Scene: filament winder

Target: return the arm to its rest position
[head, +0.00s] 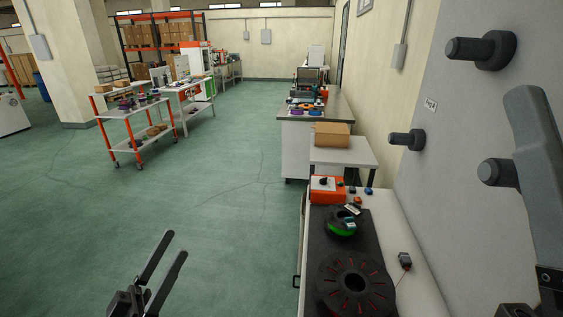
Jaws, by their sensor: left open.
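My left gripper (176,243) is at the bottom of the head view, left of the middle. Its two dark fingers are apart with nothing between them. It is over the green floor, well to the left of the winder bench, and touches nothing visible. The rest of its arm is cut off by the lower edge. I cannot make out my right gripper. A large grey paddle-shaped part (538,150) stands close at the right edge, and I cannot tell what it belongs to.
The bench holds a black spool (354,283), a smaller spool with green filament (341,228) and an orange control box (326,191). A grey panel (450,180) with dark pegs (480,49) rises on the right. A cart (135,127) stands far left. Open floor surrounds my left gripper.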

